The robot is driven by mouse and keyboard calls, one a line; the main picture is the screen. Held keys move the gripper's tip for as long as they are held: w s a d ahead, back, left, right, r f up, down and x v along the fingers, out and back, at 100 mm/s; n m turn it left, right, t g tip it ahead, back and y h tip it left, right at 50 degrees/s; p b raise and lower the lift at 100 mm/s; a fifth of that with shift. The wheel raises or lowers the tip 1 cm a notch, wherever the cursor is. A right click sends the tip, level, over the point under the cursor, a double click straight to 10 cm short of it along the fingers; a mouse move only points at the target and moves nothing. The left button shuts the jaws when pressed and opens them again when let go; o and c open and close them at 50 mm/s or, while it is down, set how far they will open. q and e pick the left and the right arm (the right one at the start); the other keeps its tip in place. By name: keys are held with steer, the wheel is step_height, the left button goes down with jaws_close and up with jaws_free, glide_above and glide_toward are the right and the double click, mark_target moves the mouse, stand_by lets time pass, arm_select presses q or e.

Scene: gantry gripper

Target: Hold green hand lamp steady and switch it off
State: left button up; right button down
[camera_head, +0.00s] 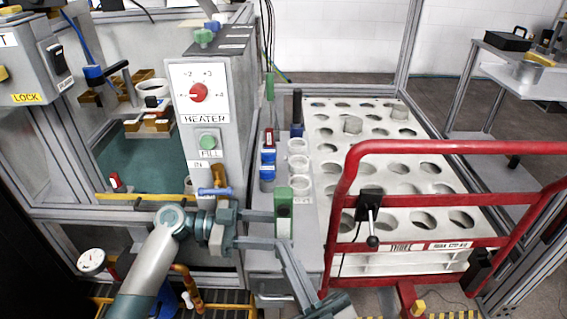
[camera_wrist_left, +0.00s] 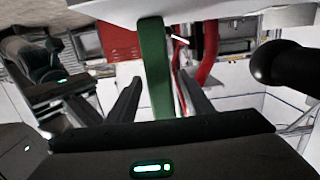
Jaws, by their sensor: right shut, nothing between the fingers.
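The green hand lamp (camera_head: 284,208) stands upright in the middle of the head view, at the left edge of the white rack. It also shows as a green upright bar in the left wrist view (camera_wrist_left: 155,65). My left gripper (camera_head: 275,229) comes in from the left with its fingers apart, tips close to the lamp. In the left wrist view its two fingers lie on either side of the lamp, with gaps. My right gripper (camera_head: 281,246) reaches up from below, shut and empty, its tips near the lamp's lower end. The lamp's switch cannot be made out.
A heater box (camera_head: 215,115) with a red knob stands left of the lamp. A red tubular frame (camera_head: 345,190) with a black lever stands close on the right, before the white rack (camera_head: 360,160) of round holes. Small bottles (camera_head: 268,160) stand behind the lamp.

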stand_by(0.3)
arm_select(q)
steer(key=a+r, duration=0.1)
steer(key=a, duration=1.1)
